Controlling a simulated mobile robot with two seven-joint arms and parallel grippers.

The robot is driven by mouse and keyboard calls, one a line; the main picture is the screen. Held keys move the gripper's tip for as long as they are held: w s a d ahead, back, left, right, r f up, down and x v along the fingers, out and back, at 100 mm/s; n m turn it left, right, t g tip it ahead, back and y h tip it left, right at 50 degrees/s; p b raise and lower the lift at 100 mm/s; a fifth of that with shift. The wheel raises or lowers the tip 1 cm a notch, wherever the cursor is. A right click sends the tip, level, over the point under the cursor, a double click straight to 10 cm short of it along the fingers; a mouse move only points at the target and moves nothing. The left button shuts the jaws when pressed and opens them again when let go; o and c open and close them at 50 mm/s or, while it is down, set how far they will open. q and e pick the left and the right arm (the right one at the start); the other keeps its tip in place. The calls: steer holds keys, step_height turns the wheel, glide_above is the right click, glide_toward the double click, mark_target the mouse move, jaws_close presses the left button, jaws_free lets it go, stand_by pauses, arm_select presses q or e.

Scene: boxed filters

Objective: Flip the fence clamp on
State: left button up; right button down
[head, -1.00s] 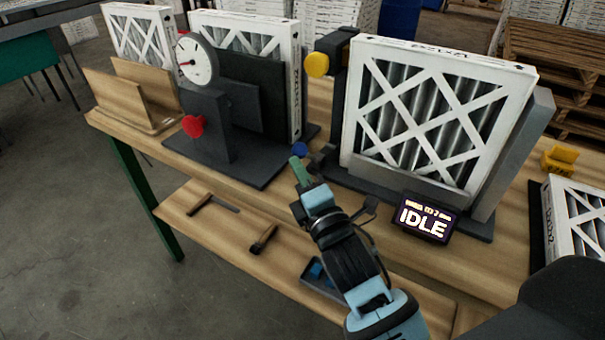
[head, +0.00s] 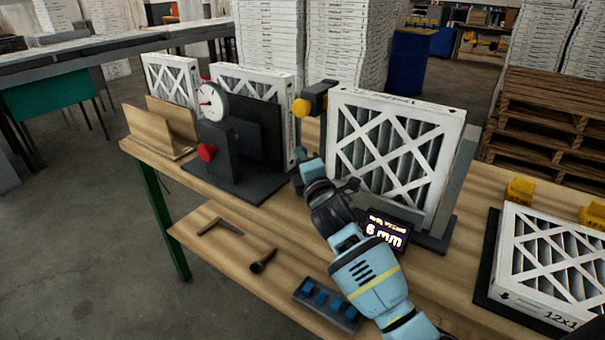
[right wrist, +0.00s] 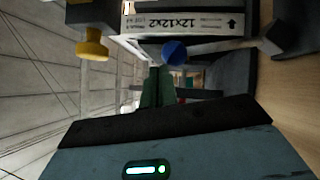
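The filter fixture stands at the middle right of the bench, with a white boxed filter (head: 392,150) upright in it. A dark bracket with a yellow knob (head: 302,107) is at the fixture's upper left; the knob also shows in the right wrist view (right wrist: 92,45). A blue knob (right wrist: 174,52) sits low by the box edge. I cannot tell which part is the fence clamp. The display (head: 387,231) reads 6 mm. My right gripper (head: 303,157) is at the fixture's lower left, its green fingers (right wrist: 158,88) together and empty, close to the blue knob. My left gripper is out of view.
A gauge stand with a dial (head: 211,101) and red knob (head: 207,152) is just left of my right gripper. A filter lies in a dark tray (head: 484,285) at right, near yellow blocks (head: 520,190). Tools and a blue-celled tray (head: 327,304) are on the lower shelf.

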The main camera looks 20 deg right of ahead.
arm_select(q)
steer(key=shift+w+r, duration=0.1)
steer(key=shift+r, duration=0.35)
arm_select(e)
steer(key=shift+w+d+r, duration=0.25)
steer(key=shift+w+d, duration=0.25)
steer(key=shift+d, duration=0.1)
steer(key=shift+w+d+r, duration=0.2)
steer(key=shift+w+d, duration=0.3)
steer(key=shift+d, duration=0.05)
arm_select(q)
steer(key=shift+p, duration=0.3)
